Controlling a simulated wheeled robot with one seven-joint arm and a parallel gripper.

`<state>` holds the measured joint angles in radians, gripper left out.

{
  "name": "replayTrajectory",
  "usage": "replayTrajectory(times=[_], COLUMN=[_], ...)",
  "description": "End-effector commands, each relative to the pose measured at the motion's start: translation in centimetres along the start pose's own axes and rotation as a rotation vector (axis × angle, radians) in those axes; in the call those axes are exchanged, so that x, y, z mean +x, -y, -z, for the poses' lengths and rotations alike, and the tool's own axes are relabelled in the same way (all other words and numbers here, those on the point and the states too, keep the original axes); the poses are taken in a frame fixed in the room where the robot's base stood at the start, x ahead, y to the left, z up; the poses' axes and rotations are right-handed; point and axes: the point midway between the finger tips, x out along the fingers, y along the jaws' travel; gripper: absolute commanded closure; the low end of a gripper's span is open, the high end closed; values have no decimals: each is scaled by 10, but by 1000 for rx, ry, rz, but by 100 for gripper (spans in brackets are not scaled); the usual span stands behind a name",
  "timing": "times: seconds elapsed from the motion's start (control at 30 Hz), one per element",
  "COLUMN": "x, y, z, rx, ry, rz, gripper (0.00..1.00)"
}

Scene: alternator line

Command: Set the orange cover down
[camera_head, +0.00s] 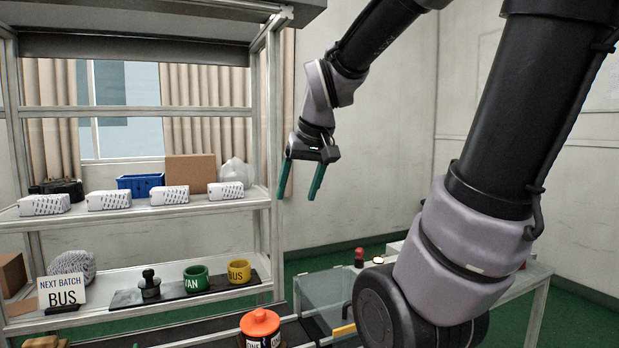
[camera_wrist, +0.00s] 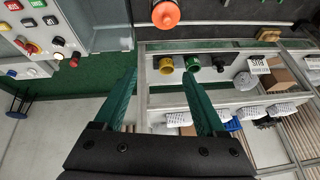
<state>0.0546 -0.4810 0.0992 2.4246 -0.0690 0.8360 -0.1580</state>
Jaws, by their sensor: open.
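The orange cover (camera_head: 260,322) is at the bottom of the head view, with a round knob on top. It sits over a dark body with a white label, partly cut off by the frame edge. In the wrist view the orange cover (camera_wrist: 166,14) shows at the top edge, beyond my fingertips. My gripper (camera_head: 301,182) is raised in front of the shelf's right post, well above the cover and apart from it. Its two green fingers are spread with nothing between them, as the wrist view also shows (camera_wrist: 160,66).
A metal shelf holds white packages (camera_head: 109,200), a blue crate (camera_head: 141,185) and a cardboard box (camera_head: 190,172). Below are a green cup (camera_head: 196,279), a yellow cup (camera_head: 239,271) and a "NEXT BATCH BUS" sign (camera_head: 62,290). A control panel (camera_wrist: 45,30) stands at left in the wrist view.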

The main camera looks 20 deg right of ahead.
Motion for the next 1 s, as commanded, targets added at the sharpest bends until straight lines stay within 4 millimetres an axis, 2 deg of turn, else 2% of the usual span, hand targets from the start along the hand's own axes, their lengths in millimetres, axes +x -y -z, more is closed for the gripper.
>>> replayTrajectory(times=[0.03,0.1,0.3,1.0], x=[-17,-34,-58,-61], y=[0,0,0,0], z=[-8,-19,-38,-40], rx=[54,132,258,274], ry=[-36,-65,-105,-109], rz=[22,55,121,129], gripper=[27,27,27,27])
